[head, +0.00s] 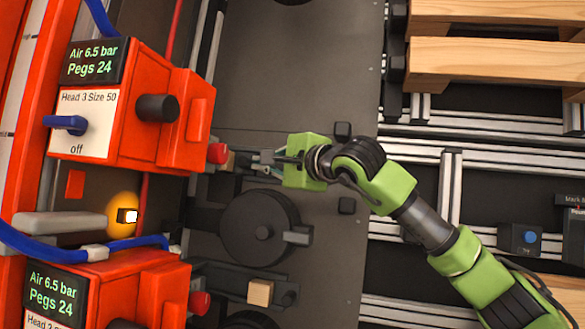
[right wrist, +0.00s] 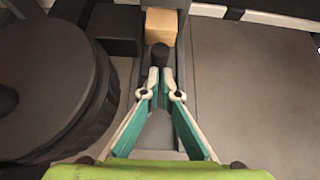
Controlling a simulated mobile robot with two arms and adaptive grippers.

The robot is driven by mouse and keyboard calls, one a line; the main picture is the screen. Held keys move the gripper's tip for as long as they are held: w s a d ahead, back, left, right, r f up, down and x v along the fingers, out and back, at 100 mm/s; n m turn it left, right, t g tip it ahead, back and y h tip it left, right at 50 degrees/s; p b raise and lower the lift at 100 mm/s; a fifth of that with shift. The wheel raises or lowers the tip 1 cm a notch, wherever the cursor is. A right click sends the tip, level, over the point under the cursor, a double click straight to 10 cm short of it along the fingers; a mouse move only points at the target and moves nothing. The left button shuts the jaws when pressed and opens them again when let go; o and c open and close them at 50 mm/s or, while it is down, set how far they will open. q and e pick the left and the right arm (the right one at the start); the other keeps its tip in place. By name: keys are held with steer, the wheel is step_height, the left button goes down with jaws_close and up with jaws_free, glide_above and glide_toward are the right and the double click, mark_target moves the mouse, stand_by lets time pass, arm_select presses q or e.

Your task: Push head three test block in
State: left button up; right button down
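The head three unit (head: 133,110) is an orange box labelled "Head 3 Size 50" with a blue lever marked "off", at the upper left. A small wooden test block (head: 228,160) sits beside its red knob (head: 217,153). In the right wrist view the block (right wrist: 161,26) lies in a dark channel, with a short black cylinder (right wrist: 160,52) on its near side. My right gripper (head: 270,163) points along the channel at the cylinder. Its fingertips (right wrist: 160,82) are drawn together with only a thin gap, holding nothing. I cannot tell whether they touch the cylinder. My left gripper is out of view.
A round black disc (head: 260,228) lies just below my right gripper, close beside the channel. A second head (head: 110,295) and another wooden block (head: 260,292) are lower down. Wooden pallet boards (head: 490,60) are at the upper right. The grey plate (head: 300,70) above is mostly clear.

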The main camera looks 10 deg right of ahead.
steer(key=shift+s+b, duration=0.15)
steer(key=shift+b, duration=0.35)
steer(key=shift+s+d+f+b, duration=0.1)
steer(key=shift+s+d+b, duration=0.05)
steer(key=shift+d+b, duration=0.2)
steer(key=shift+s+d, duration=0.2)
steer(key=shift+d, duration=0.25)
steer(key=shift+s+d, duration=0.2)
steer(key=shift+d, duration=0.25)
steer(key=shift+s+d+b, duration=0.1)
steer(key=shift+d+b, duration=0.25)
steer(key=shift+d, duration=0.3)
steer(key=shift+a, duration=0.1)
